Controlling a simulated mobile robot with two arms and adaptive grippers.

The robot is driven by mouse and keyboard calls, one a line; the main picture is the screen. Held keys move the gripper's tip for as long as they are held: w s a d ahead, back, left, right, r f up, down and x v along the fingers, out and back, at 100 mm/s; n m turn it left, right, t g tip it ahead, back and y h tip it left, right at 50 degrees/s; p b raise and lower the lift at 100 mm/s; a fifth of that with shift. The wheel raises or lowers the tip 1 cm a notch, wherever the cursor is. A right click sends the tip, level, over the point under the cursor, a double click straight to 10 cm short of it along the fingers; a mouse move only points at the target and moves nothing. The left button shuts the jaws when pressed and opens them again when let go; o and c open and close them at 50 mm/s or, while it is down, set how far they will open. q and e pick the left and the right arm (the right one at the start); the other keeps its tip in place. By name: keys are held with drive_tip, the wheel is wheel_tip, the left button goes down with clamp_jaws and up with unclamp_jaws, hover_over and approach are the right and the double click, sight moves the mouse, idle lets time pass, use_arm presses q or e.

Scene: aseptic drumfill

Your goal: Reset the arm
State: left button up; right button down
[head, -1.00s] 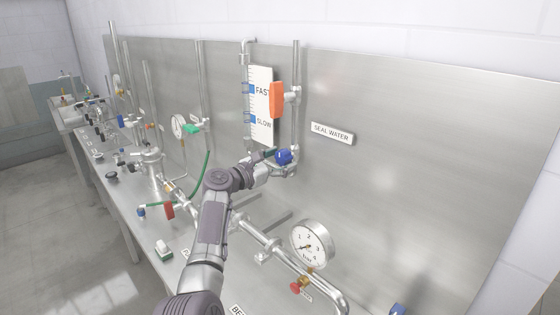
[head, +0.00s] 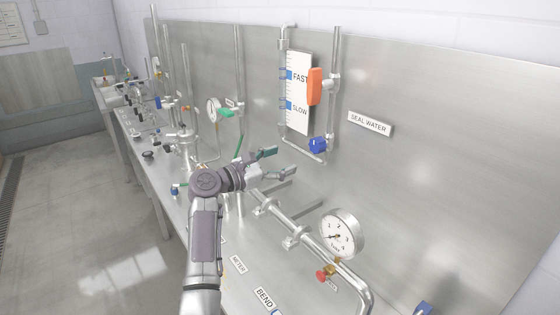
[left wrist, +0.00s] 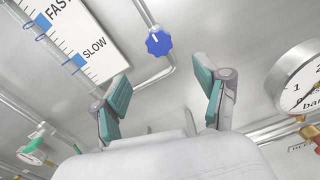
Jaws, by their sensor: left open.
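My left arm comes up from the bottom of the head view, and my left gripper (head: 278,162) is open and empty in front of the steel back panel. In the left wrist view its two green-padded fingers (left wrist: 168,100) stand wide apart with nothing between them. The blue knob (head: 317,145) on the seal water pipe is up and right of the gripper, apart from it. The knob also shows in the left wrist view (left wrist: 158,43), beyond the fingertips. My right gripper is not in view.
An orange lever (head: 315,86) stands beside the FAST/SLOW flow gauge (head: 298,92). A pressure gauge (head: 341,233) and a red knob (head: 321,276) are at lower right. A green handle (head: 227,113) and several valves line the bench to the left. The floor (head: 80,220) at left is clear.

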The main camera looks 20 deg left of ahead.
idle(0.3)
use_arm(q)
drive_tip(key=s+d+f+m+g+y, duration=0.3)
drive_tip(key=s+f+m+g+y, duration=0.35)
drive_tip(key=s+f+m, duration=1.25)
drive_tip(key=s+f+m+g+y, duration=0.1)
drive_tip(key=s+f+m+g, duration=0.15)
drive_tip(key=s, duration=0.65)
drive_tip(key=s+f+m+g+y, duration=0.1)
drive_tip(key=s+f+m, duration=0.3)
drive_tip(key=s, duration=0.4)
drive_tip(key=s+f+m+g+y, duration=0.1)
drive_tip(key=s+f+m+g, duration=0.15)
drive_tip(key=s, duration=0.65)
drive_tip(key=s+a+f+b+x, duration=0.1)
drive_tip(key=s+b+x, duration=0.25)
drive_tip(key=x, duration=1.25)
drive_tip(key=s+f+b+x, duration=0.1)
drive_tip(key=s+b+x, duration=0.25)
drive_tip(key=x, duration=1.15)
drive_tip(key=s+a+f+b, duration=0.1)
drive_tip(key=s+f+b, duration=0.2)
drive_tip(key=s+f, duration=0.5)
drive_tip(key=s+a+f+g+b, duration=0.1)
drive_tip(key=s+f+b, duration=0.3)
drive_tip(key=s+f, duration=0.5)
wheel_tip(320, 180, down, 8)
drive_tip(key=shift+s+a+f+m, duration=0.1)
drive_tip(key=shift+s+a+m, duration=0.1)
drive_tip(key=shift+a+m, duration=0.15)
